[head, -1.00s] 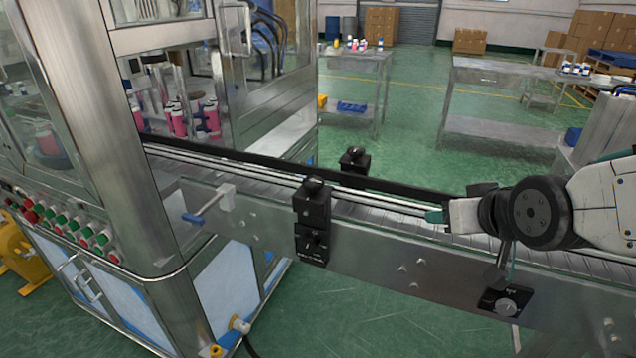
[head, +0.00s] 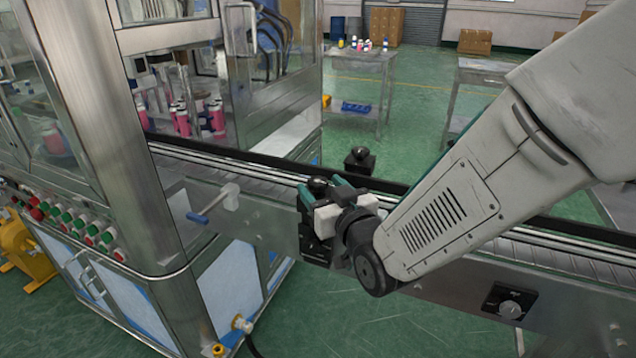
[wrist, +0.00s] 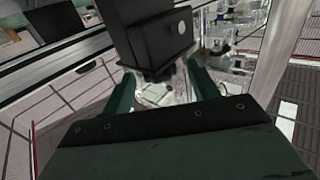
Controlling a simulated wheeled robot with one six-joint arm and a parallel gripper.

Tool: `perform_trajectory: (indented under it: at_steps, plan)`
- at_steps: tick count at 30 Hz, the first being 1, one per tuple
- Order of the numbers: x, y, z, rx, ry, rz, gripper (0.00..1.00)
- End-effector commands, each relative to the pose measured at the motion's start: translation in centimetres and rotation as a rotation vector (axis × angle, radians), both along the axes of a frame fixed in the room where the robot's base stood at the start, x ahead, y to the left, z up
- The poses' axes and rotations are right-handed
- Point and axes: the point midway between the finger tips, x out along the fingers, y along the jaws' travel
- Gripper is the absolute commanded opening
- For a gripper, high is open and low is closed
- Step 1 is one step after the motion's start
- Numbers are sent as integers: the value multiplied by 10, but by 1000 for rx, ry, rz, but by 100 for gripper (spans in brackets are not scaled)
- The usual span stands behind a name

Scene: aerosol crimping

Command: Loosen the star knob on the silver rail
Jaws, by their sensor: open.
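A dark rounded knob (head: 317,186) sits on top of a black block fixed to the silver rail (head: 262,228) of the conveyor. Its star shape is too small to make out. My gripper (head: 323,192) is at this block in the head view, its green fingers open on either side of the block's upper part. In the wrist view, the black block (wrist: 150,38) with a pale round spot stands just beyond and between the two open fingertips (wrist: 160,72). I cannot tell whether the fingers touch it.
A black dial box (head: 510,302) is on the rail at right. The glass-walled machine (head: 140,160) stands at left.

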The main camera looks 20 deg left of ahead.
Motion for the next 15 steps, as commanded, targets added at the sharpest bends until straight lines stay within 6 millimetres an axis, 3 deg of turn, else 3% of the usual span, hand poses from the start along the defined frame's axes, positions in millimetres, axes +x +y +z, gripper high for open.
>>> perform_trajectory:
  at_steps: [6, 15]
  plan:
    - [16, 15, 0, 0, 0, -1, 59]
    - [18, 17, 0, -1, 1, -1, 59]
